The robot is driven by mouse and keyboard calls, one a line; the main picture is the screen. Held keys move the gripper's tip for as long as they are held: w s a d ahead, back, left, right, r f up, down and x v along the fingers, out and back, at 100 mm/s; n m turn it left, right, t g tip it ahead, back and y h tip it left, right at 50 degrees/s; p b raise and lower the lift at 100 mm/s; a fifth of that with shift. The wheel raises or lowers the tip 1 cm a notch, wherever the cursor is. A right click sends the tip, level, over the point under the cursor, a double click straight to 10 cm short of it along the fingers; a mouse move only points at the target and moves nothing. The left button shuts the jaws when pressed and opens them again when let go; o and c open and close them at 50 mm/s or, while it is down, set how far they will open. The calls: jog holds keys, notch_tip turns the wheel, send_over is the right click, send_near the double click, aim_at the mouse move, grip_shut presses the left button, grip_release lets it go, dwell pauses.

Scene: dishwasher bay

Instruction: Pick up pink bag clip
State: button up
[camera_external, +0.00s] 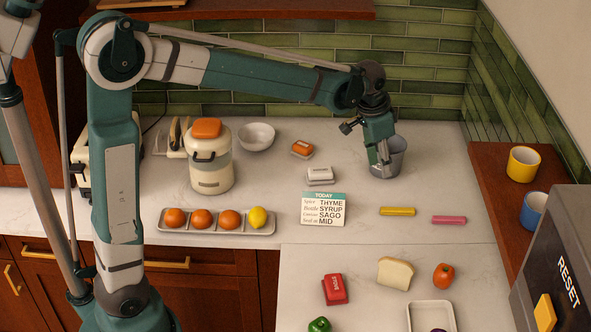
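The pink bag clip (449,220) is a thin pink bar lying flat on the white counter, at the right. A similar yellow bar (397,211) lies just to its left, apart from it. My gripper (380,162) points down at the back right, overlapping the grey cup (396,160) in the picture. It is up and to the left of the pink clip, well apart from it. The fingers are small and seen from the side, so I cannot tell whether they are open or whether they are inside or in front of the cup.
A grey-white block (320,175) and a text card (323,209) are left of the clips. Bread (395,272), a tomato (443,275) and a white tray (431,307) are in front. Yellow (523,164) and blue mugs (532,210) stand on the right ledge. Counter around the pink clip is clear.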

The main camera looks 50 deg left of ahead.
jog(key=w+d+f+m+g+p, duration=0.1)
jog(key=w+d+f+m+p, duration=0.15)
jog(key=w+d+p, duration=0.55)
jog(key=m+g+p, duration=0.1)
jog(key=g+p, duration=0.1)
send_over(450, 218)
jog(key=shift+y, duration=0.3)
notch_tip(450, 218, down, 10)
jog(key=shift+f, duration=0.2)
jog(key=shift+f, duration=0.1)
jog(key=shift+f, duration=1.2)
jog(key=shift+f, duration=0.1)
jog(key=shift+f+p, duration=0.4)
jog(key=shift+f, duration=2.1)
